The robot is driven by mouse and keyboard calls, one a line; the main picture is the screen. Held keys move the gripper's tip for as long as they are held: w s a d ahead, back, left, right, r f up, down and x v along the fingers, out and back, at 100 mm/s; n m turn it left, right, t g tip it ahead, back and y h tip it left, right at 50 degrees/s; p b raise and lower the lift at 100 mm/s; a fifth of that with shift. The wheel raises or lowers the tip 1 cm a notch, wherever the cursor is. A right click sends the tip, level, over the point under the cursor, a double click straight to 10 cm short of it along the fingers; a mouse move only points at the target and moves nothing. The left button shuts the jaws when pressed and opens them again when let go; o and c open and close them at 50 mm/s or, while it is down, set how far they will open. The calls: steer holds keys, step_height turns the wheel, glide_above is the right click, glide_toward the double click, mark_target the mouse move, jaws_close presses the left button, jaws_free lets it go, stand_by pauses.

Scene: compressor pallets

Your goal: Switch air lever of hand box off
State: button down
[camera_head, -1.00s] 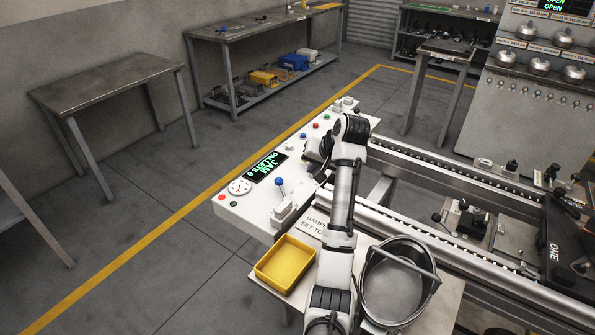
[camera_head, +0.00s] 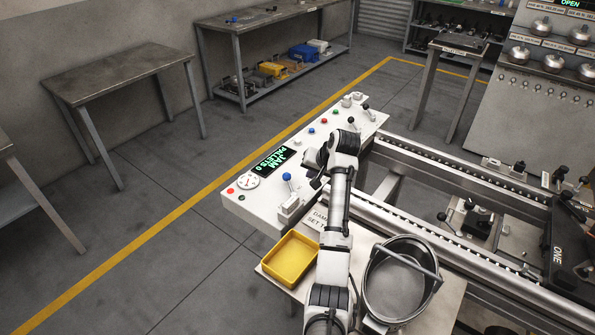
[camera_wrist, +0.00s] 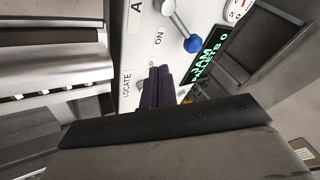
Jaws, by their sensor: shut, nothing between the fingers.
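The hand box (camera_head: 235,205) is a white console left of my arm, with a lit display (camera_head: 275,161). A blue-ball lever (camera_head: 287,177) stands on it between the display and the arm. In the wrist view, the blue ball (camera_wrist: 193,44) sits on a metal stem beside an "ON" label (camera_wrist: 158,38); a large "A" stands near the stem's base, the rest of that word cut off. My gripper (camera_wrist: 160,70) is shut and empty, its dark fingertips over the panel near "ON", apart from the lever. In the head view my gripper (camera_head: 319,176) is partly hidden by my arm.
Another lever with a dark knob (camera_head: 365,108) and several coloured buttons stand toward the box's far end. A yellow tray (camera_head: 291,259) and a metal pot (camera_head: 398,283) are in front. A conveyor rail (camera_head: 450,175) runs right of the box. The floor beyond the box is clear.

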steer(key=a, duration=0.1)
steer(key=w+a+f+p, duration=0.1)
steer(key=a+f, duration=0.1)
steer(key=shift+w+p, duration=0.3)
steer(key=shift+p, duration=0.1)
steer(key=shift+w+a+f, duration=0.2)
steer(key=shift+a+f, duration=0.1)
steer(key=shift+a, duration=0.45)
steer(key=shift+w, duration=0.1)
